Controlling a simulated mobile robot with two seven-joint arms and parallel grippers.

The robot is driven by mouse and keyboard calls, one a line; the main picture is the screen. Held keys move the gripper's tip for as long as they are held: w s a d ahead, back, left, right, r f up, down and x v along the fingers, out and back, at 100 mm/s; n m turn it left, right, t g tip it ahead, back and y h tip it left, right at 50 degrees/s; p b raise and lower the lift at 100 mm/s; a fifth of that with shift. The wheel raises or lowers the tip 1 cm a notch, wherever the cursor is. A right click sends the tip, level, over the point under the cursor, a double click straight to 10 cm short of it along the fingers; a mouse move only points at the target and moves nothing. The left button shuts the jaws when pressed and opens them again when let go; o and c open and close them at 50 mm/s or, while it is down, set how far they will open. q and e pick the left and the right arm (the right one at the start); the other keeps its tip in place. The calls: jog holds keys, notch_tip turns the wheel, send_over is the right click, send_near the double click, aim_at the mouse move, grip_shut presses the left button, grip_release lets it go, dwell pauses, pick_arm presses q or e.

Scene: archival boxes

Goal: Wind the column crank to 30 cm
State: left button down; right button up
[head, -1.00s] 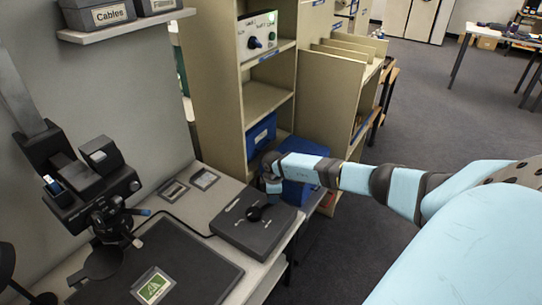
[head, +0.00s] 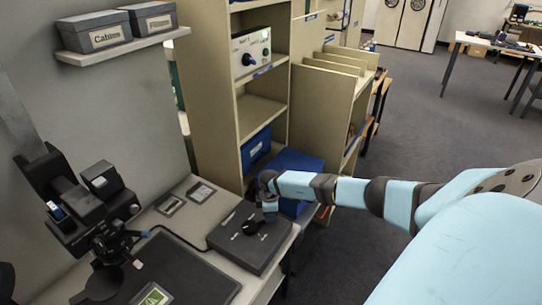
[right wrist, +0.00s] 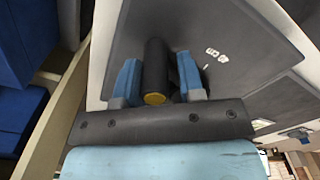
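A dark grey box (head: 243,250) lies on the right end of the table, with a black crank (head: 250,228) and small white marks on its top. My right gripper (head: 269,213) is low over the box at the crank's right side. In the right wrist view its two blue fingers (right wrist: 158,82) stand on either side of a black cylindrical handle (right wrist: 155,70) with a yellow end. A narrow gap shows beside the handle, so the gripper looks open around it. The copy stand's column (head: 22,110), with its black carriage (head: 85,210), stands at the left. I cannot read a height scale. My left gripper is out of view.
A dark baseboard (head: 190,270) with a green card (head: 153,296) lies left of the box. Shelving (head: 215,110) with blue boxes (head: 256,148) stands behind the table. Labelled boxes (head: 95,32) sit on a wall shelf.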

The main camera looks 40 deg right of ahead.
jog(key=shift+o, duration=0.9)
jog(key=shift+d, duration=0.1)
jog(key=shift+r, duration=0.1)
jog(key=shift+d+r, duration=0.1)
jog(key=shift+r, duration=0.2)
notch_tip(320, 180, up, 13)
jog(key=p, duration=0.1)
